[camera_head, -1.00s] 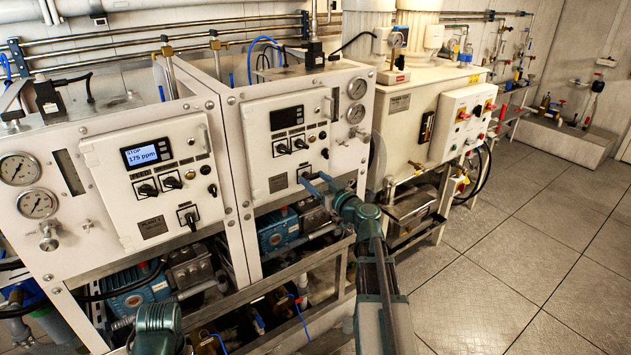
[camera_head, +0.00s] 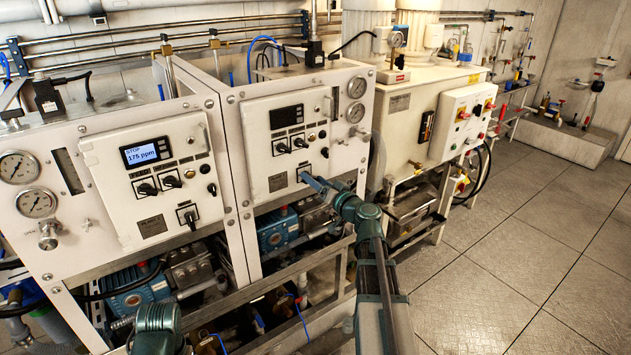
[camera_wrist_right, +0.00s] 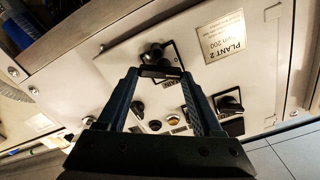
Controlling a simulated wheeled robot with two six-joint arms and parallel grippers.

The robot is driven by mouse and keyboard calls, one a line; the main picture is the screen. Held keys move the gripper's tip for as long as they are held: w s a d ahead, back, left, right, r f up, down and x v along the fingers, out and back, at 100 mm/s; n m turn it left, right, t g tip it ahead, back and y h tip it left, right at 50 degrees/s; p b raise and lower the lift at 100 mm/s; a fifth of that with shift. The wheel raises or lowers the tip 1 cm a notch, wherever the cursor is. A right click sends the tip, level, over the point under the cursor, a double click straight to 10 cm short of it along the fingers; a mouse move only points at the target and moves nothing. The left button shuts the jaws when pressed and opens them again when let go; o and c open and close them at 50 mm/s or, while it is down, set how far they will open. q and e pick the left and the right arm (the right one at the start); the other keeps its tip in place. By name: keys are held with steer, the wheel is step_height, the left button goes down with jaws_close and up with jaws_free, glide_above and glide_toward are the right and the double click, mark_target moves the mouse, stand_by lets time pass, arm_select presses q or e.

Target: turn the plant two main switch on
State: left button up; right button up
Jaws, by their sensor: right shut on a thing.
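The plant two main switch (camera_wrist_right: 155,53) is a black rotary knob on a dark plate, beside the "PLANT 2" label (camera_wrist_right: 226,37) in the right wrist view. My right gripper (camera_wrist_right: 160,74) is shut on its handle, one finger on each side. In the head view my right gripper (camera_head: 308,179) reaches the lower right of the plant two panel (camera_head: 262,160) and hides most of the switch. The plant two display (camera_head: 286,117) is dark. My left gripper is out of view; only part of my left arm shows at the bottom.
The plant one panel (camera_head: 110,180) stands to the left, its display (camera_head: 146,152) lit with "STOP" and 175 ppm. Other black knobs (camera_head: 291,145) sit above the gripper. A white cabinet (camera_head: 415,110) stands to the right. The tiled floor (camera_head: 520,240) at right is clear.

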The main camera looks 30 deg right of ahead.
steer(key=m, duration=1.1)
steer(key=shift+a+f+m+b, duration=0.1)
steer(key=shift+f+m+b, duration=0.2)
steer(key=shift+m, duration=0.1)
stand_by(0.4)
steer(key=o, duration=1.4)
steer(key=shift+c, duration=0.2)
steer(key=shift+s, duration=0.1)
steer(key=s+d, duration=0.1)
steer(key=s, duration=1.2)
steer(key=shift+s, duration=0.3)
steer(key=shift+w, duration=0.15)
